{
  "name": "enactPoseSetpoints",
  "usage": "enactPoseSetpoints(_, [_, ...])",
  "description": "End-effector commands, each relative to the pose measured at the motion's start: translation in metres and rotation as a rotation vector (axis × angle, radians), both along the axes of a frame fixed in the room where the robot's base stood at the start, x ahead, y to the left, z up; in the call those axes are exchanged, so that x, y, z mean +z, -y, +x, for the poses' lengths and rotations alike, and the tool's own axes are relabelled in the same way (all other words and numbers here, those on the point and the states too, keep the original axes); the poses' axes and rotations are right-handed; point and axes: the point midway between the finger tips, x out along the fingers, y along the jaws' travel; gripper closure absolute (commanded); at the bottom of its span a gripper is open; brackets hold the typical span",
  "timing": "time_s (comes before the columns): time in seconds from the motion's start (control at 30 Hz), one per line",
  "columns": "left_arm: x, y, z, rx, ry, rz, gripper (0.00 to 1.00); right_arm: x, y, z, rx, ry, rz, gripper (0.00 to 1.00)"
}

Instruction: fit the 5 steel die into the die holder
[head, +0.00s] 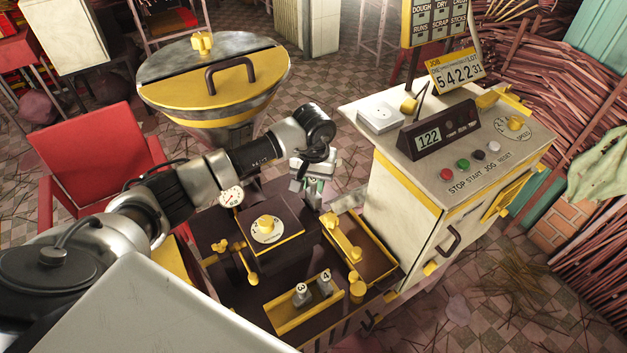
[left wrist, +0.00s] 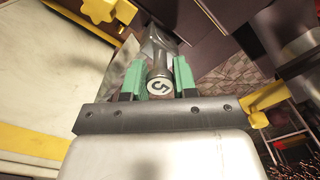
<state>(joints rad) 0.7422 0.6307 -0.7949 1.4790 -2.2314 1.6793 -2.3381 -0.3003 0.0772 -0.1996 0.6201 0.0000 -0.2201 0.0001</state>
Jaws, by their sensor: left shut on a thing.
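The steel die marked 5 (left wrist: 159,84) is between the green fingers of my left gripper (left wrist: 159,78), its numbered face toward the left wrist camera. In the head view my left gripper (head: 313,187) is behind the dial box, close to the extruder's outlet side. A grey metal part (left wrist: 160,45) lies just past the die in the left wrist view. I cannot tell whether the die touches it, or whether it is the die holder. My right gripper is not in view.
A yellow rack (head: 292,319) holds dies marked 3 (head: 301,291) and 4 (head: 325,281). A yellow tray (head: 378,262) lies right of the dial box (head: 270,232). The hopper (head: 213,80) stands behind, and the white control cabinet (head: 405,205) bounds the right.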

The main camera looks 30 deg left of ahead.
Motion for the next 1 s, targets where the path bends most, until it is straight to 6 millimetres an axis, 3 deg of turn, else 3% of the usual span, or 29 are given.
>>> enactPoseSetpoints(1.0, [0.0007,-0.0001,0.0016,0.0,0.003,-0.002,1.0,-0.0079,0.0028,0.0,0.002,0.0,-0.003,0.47])
